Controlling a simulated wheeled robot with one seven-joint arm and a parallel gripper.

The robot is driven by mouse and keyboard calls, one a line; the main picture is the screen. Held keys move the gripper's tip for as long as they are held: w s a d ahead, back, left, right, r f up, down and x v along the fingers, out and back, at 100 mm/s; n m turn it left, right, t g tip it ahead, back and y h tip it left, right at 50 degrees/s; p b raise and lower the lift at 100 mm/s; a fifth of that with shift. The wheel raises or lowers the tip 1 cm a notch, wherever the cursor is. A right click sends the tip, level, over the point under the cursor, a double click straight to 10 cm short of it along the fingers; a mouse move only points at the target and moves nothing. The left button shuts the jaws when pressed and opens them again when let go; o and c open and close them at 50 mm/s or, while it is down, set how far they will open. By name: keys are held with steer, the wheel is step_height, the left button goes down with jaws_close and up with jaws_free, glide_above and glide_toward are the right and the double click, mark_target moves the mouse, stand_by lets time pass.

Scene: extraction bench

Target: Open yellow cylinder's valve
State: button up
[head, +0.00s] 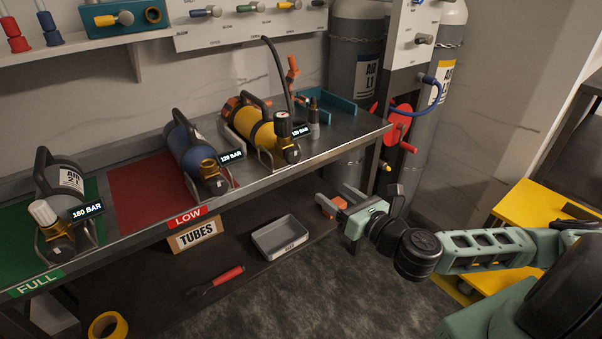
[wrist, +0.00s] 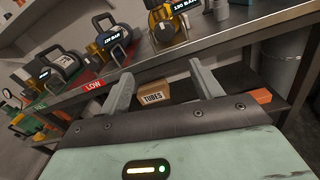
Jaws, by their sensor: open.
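The yellow cylinder (head: 262,132) lies in a cradle at the right part of the bench, with a dark carry handle. Its brass valve (head: 291,150) faces the front edge, with a gauge (head: 282,123) on top and a display reading about 130 BAR beside it. A dark hose and orange fitting (head: 292,75) stand behind it. In the wrist view the yellow cylinder (wrist: 157,18) is at the top, partly cut off. My gripper (head: 335,203) is open and empty, in front of and below the bench edge, apart from the cylinder. Its fingers also show in the wrist view (wrist: 163,85).
A blue cylinder (head: 186,145) lies by the red LOW area, and a grey cylinder (head: 62,187) on the green FULL area. Under the bench are a TUBES box (head: 195,234) and a grey tray (head: 280,238). A red wheel (head: 399,124) sticks out at the bench's right end.

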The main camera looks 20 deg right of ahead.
steer(key=b, duration=0.7)
glide_toward(295, 159)
steer(key=shift+m, duration=0.3)
steer(key=x, duration=0.9)
steer(key=shift+w, duration=0.25)
steer(key=shift+f, duration=0.1)
steer(key=c, duration=1)
